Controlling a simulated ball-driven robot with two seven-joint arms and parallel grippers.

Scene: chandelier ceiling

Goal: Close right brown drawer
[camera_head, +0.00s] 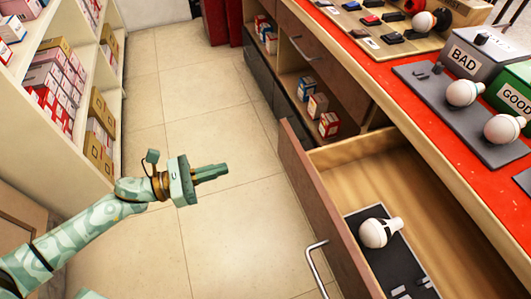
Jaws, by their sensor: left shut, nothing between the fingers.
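The brown drawer (340,217) on the right is pulled open, with a metal handle (316,268) on its front. Inside it lie a white bulb (378,232) and a dark tray (398,266). My left gripper (222,171) is shut and empty, over the floor to the left of the drawer front and apart from it. My right gripper is not in view.
A red-topped counter (405,75) stands above the drawer, with bulbs, a grey BAD box (476,52) and a green GOOD box (511,92). A closed brown drawer (318,60) and shelves with small boxes lie farther back. Shelves of boxes (60,80) line the left. The tiled floor between is clear.

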